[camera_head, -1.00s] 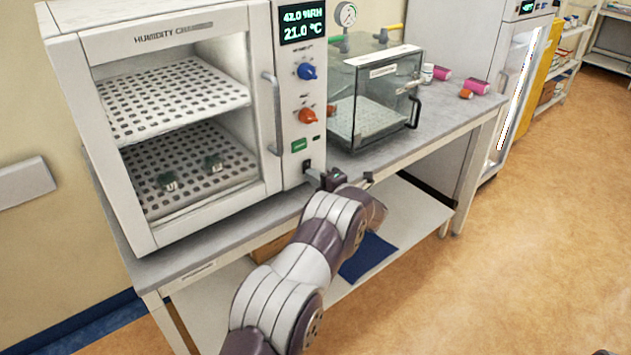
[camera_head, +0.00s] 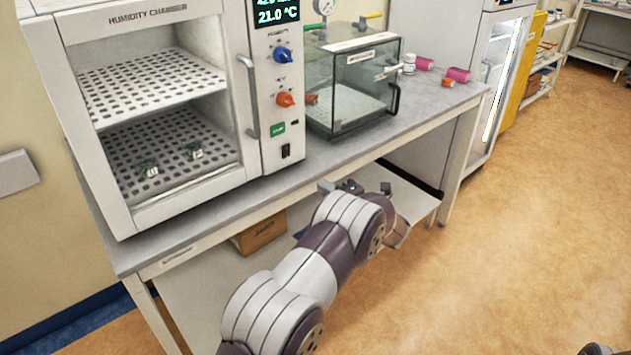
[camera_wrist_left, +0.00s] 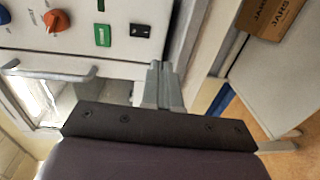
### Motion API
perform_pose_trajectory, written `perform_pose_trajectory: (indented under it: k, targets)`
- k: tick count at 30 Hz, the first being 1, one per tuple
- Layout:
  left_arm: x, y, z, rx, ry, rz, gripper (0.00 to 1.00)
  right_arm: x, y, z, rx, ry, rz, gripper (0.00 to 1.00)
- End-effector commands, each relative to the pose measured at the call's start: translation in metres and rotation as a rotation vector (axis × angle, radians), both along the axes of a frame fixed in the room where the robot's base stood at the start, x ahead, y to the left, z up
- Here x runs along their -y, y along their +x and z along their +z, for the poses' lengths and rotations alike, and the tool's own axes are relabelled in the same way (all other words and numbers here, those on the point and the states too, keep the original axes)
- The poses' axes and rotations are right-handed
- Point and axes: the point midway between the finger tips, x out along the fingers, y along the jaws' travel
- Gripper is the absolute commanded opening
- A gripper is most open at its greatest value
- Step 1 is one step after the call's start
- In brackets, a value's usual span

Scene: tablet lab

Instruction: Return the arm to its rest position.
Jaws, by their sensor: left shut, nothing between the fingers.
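My left arm comes in from the bottom of the head view. Its gripper (camera_head: 327,186) is just off the bench's front edge, below and to the right of the chamber's black rocker switch (camera_head: 286,151). The fingers are shut with nothing between them; they also show pressed together in the wrist view (camera_wrist_left: 162,88). The switch shows in the wrist view too (camera_wrist_left: 140,30), apart from the fingers. My right gripper does not clearly show.
The humidity chamber (camera_head: 253,165) stands on the bench (camera_head: 200,214) with a door handle (camera_head: 248,95). A clear box (camera_head: 350,85), bottle (camera_head: 409,64) and pink items are to the right. A cardboard box (camera_head: 260,232) is on the lower shelf.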

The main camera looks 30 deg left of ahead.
Motion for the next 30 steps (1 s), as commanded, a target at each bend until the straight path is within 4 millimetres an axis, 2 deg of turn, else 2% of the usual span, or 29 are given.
perform_pose_trajectory:
  k: [4,17,20,23,24,26,28,29,30]
  targets:
    - [0.007,-0.003,-0.001,-0.002,0.001,0.0,0.0,0.0,0.0,-0.001,0.0,0.0,0.0,0.43]
    - [0.007,-0.003,-0.001,-0.001,0.0,0.001,0.0,0.0,0.0,-0.001,0.0,0.0,0.0,0.43]
    - [0.009,0.001,-0.006,-0.051,-0.004,-0.025,0.0,0.0,0.0,-0.001,0.0,0.0,0.0,0.43]
    - [0.03,0.024,-0.037,-0.253,-0.013,-0.243,0.0,0.0,0.0,-0.001,0.0,0.0,0.0,0.43]
    - [0.047,0.031,-0.058,-0.395,-0.001,-0.396,0.0,0.0,0.0,-0.001,0.0,0.0,0.0,0.43]
    - [0.085,0.031,-0.076,-0.644,0.037,-0.692,0.0,0.0,0.0,0.004,0.0,0.0,0.0,0.43]
    - [0.131,-0.003,-0.082,-0.955,0.107,-1.072,0.0,0.0,0.0,0.015,0.0,0.0,0.0,0.43]
    - [0.147,-0.028,-0.081,-1.081,0.143,-1.226,0.0,0.0,0.0,0.019,0.0,0.0,0.0,0.43]
    - [0.161,-0.065,-0.078,-1.228,0.188,-1.403,0.0,0.0,0.0,0.024,0.0,0.0,0.0,0.43]
